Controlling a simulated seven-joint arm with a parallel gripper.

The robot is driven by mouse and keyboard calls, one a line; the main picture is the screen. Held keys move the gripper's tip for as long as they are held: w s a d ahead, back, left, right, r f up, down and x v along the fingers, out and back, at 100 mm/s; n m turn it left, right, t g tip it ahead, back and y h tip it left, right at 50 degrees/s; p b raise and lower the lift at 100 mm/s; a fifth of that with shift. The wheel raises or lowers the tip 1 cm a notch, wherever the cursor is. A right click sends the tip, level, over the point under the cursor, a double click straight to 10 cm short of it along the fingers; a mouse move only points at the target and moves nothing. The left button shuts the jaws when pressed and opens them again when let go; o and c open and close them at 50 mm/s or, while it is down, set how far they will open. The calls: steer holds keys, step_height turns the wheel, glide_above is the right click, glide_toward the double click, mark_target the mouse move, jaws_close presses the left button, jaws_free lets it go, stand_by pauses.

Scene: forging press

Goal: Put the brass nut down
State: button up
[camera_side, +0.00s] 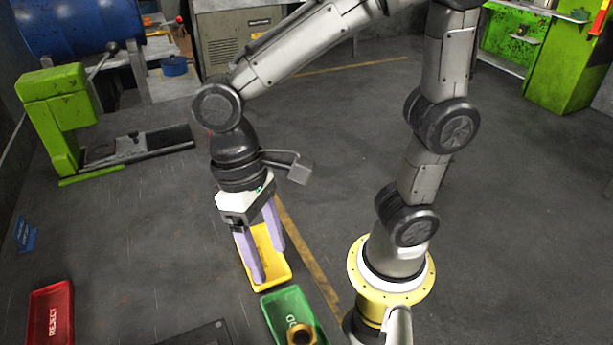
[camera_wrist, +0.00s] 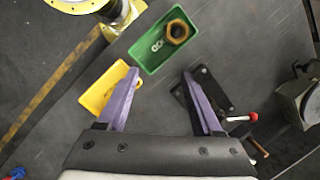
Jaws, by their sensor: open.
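The brass nut (camera_side: 301,335) lies in the green tray (camera_side: 270,306) at the bottom of the side view, partly cut off by the frame edge. In the wrist view the nut (camera_wrist: 177,40) sits in the right part of the green tray (camera_wrist: 150,64), covering part of its white lettering. My gripper (camera_side: 264,262) is open and empty, its two lilac fingers spread apart. In the side view it appears over the yellow tray (camera_side: 281,274). In the wrist view the gripper (camera_wrist: 161,74) is apart from the nut, with the green tray beyond its fingertips.
A red tray (camera_side: 42,297) marked REJECT is at the lower left. A dark plate (camera_wrist: 213,92) and a red-knobbed lever (camera_wrist: 240,118) are right of the fingers in the wrist view. A green machine (camera_side: 55,110) stands at the left.

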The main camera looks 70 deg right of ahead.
steer(key=s+d+r+t, duration=0.1)
steer(key=d+t, duration=0.3)
steer(key=d, duration=0.4)
steer(key=d+r+t+h, duration=0.1)
steer(key=d+r+t, duration=0.3)
steer(key=d, duration=0.4)
steer(key=shift+s+d, duration=0.2)
steer(key=shift+s, duration=0.2)
steer(key=shift+r, duration=0.1)
